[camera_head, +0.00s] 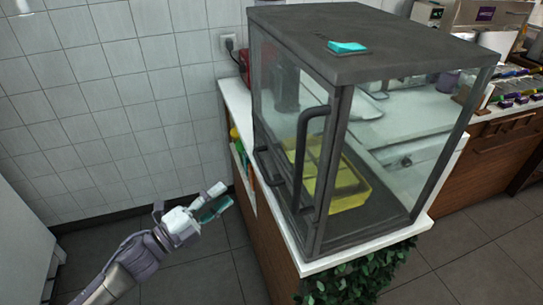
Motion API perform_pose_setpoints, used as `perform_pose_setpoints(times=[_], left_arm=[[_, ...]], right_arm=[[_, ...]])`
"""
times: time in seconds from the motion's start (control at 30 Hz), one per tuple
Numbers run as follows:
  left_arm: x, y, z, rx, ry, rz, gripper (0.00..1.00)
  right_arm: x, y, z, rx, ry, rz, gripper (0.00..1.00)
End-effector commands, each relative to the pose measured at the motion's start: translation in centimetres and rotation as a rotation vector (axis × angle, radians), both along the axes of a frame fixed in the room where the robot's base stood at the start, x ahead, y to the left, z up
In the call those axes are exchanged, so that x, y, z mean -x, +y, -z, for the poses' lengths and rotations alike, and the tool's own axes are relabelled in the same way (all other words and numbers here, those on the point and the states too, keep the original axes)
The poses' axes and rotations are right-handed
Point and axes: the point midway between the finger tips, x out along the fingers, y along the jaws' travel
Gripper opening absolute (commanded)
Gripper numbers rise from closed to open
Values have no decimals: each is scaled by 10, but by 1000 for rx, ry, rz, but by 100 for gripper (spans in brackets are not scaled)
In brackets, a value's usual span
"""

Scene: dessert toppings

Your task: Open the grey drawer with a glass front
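A grey-framed glass case (338,112) stands on a white counter. Its glass front faces left and has a dark upright bar handle (304,150). The front looks closed, though I cannot tell for sure whether there is a small gap. My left gripper (224,196) is to the left of the case, lower than the handle and apart from it. Its two fingers are spread with nothing between them, pointing right toward the case. My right gripper is not in view.
A yellow divided tray (350,196) sits inside the case. A small teal item (347,47) lies on the case's top. The white counter edge (236,104) and leafy greenery (360,278) border the case. Floor at lower left is free.

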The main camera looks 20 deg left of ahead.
Motion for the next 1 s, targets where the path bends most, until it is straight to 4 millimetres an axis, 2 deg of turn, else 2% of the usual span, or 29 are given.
perform_pose_setpoints(times=[0.17, 0.3, 0.6, 0.8, 1.0], left_arm=[[-21, -12, -7, 2, -2, -1, 39], [-44, -27, -13, 3, -2, -3, 39], [-92, -58, -21, 4, 0, -3, 39], [-108, -69, -22, 3, 4, -4, 39], [-112, -71, -21, 2, 4, -4, 39]], right_arm=[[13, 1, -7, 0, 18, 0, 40], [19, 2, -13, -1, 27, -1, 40], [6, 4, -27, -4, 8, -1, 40], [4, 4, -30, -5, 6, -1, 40], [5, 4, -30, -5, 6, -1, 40]])
